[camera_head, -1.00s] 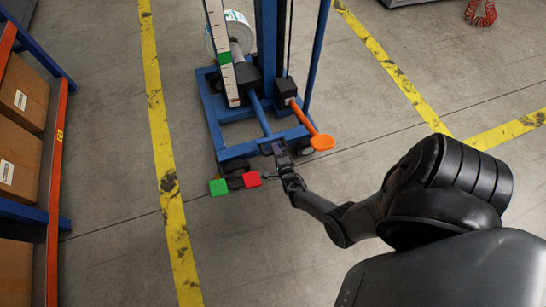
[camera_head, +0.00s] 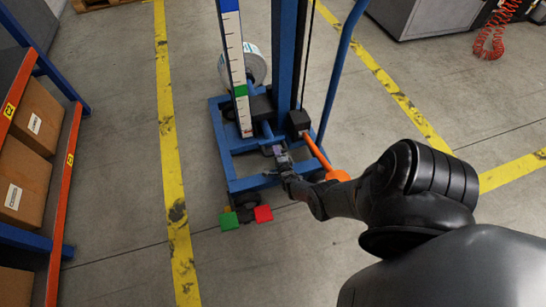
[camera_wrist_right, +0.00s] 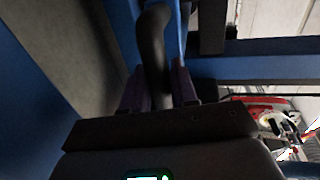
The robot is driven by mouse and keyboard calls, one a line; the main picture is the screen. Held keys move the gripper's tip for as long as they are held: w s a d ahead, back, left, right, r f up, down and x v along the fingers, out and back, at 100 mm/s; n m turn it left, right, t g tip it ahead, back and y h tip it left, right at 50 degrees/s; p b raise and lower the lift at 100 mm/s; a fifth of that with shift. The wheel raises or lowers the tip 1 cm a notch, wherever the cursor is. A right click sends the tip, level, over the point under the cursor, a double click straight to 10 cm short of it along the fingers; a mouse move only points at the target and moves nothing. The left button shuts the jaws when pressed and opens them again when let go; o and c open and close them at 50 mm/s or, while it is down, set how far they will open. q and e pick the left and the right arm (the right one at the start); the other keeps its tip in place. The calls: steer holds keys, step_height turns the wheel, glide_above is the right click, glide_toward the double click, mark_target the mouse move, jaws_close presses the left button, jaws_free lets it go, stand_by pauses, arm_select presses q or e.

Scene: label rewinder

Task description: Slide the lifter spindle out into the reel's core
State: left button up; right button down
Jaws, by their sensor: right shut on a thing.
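The blue lifter (camera_head: 286,60) stands upright on a blue floor frame (camera_head: 215,128). The white reel (camera_head: 257,66) shows behind its scale-marked post, turned partly away. The spindle and the reel's core are mostly hidden behind the post and mast, so I cannot tell how far the spindle reaches into the core. My right gripper (camera_head: 279,154) is low at the near side of the lifter, over its frame. In the right wrist view its fingers (camera_wrist_right: 160,90) are shut around a dark curved handle (camera_wrist_right: 152,38). My left gripper is out of view.
An orange lever (camera_head: 330,168) slopes down beside my right forearm. Green (camera_head: 229,220) and red (camera_head: 263,213) pedals sit at the frame's near end. A rack with cardboard boxes (camera_head: 28,185) stands at the left. The floor between rack and lifter is clear.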

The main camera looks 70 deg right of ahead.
steer(key=shift+s+a, duration=0.1)
steer(key=shift+a, duration=0.1)
steer(key=c, duration=1)
jaws_free()
steer(key=p+v, duration=0.6)
steer(key=v, duration=0.4)
steer(key=shift+r, duration=0.1)
steer(key=shift+s+a, duration=0.1)
steer(key=shift+a, duration=0.2)
